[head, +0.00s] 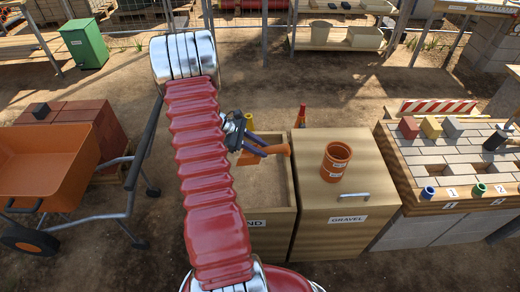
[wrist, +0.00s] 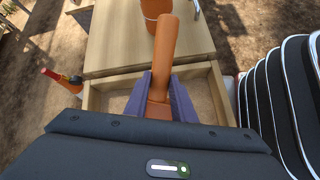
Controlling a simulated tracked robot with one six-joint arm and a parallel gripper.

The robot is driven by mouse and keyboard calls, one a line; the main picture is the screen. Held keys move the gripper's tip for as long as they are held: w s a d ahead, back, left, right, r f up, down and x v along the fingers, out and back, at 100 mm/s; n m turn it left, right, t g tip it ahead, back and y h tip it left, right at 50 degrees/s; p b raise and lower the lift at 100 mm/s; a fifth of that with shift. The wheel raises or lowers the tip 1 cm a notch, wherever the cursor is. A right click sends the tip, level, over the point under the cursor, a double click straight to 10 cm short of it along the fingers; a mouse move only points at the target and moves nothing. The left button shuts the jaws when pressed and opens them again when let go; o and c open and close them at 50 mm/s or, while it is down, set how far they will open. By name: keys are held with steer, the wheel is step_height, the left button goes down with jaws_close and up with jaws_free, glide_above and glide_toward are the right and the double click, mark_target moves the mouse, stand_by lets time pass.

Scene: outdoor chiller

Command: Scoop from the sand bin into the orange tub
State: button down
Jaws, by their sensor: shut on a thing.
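My gripper (head: 262,149), with purple fingers, is above the open wooden sand bin (head: 284,226). It is shut on an orange scoop (head: 279,149), which also shows between the fingers in the wrist view (wrist: 164,50). Part of the scoop is hidden by the fingers, and I cannot tell whether it carries sand. Pale sand (head: 262,187) lies in the bin.
An orange wheelbarrow (head: 45,160) and stacked red bricks (head: 75,117) are at the left. A block-paved bench (head: 455,160) with coloured blocks and cups is at the right.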

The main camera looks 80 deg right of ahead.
steer(key=shift+s+f, duration=0.2)
steer(key=shift+s, duration=0.05)
step_height(320, 180, down, 18)
steer(key=shift+r, duration=0.15)
stand_by(1.1)
steer(key=shift+a, duration=0.1)
stand_by(0.7)
steer(key=shift+r, duration=8.1)
steer(key=shift+w, duration=0.1)
